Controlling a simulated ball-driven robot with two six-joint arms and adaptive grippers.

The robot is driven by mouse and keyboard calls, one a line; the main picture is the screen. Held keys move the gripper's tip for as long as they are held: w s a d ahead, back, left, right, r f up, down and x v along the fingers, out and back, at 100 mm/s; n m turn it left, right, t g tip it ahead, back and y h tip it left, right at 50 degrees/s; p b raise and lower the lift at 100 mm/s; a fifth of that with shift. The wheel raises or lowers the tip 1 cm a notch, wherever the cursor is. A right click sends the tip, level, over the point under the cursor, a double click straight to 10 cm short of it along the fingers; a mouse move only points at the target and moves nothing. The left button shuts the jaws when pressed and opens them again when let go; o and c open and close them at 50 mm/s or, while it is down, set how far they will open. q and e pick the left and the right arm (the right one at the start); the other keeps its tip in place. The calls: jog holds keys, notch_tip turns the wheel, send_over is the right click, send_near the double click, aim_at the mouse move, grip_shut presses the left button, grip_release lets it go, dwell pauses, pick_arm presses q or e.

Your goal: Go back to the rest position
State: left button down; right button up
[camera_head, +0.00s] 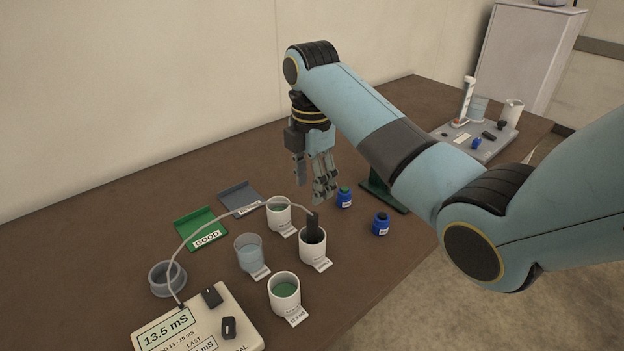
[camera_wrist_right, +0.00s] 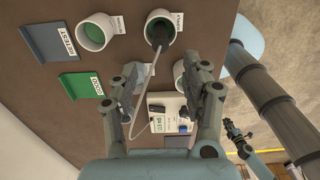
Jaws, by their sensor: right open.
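My right gripper (camera_head: 318,190) hangs fingers down over the table, behind the cups and beside a green-capped blue bottle (camera_head: 344,198). Its fingers are apart with nothing between them; the right wrist view also shows the open gripper (camera_wrist_right: 162,72). The dark probe (camera_head: 313,228) stands in a white cup (camera_head: 313,256), apart from the gripper. Its pale cable runs to the meter (camera_head: 226,318), which reads 13.5 mS. What looks like my left gripper (camera_wrist_right: 234,132) shows small at the lower right of the right wrist view; its jaws are unclear.
Cups with green liquid (camera_head: 285,298) (camera_head: 278,216) and a clear beaker (camera_head: 249,256) stand near the probe. Another blue bottle (camera_head: 381,224) stands right. The table's (camera_head: 110,250) left side is clear.

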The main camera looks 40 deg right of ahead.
jog(key=shift+r, duration=0.25)
dwell(0.3)
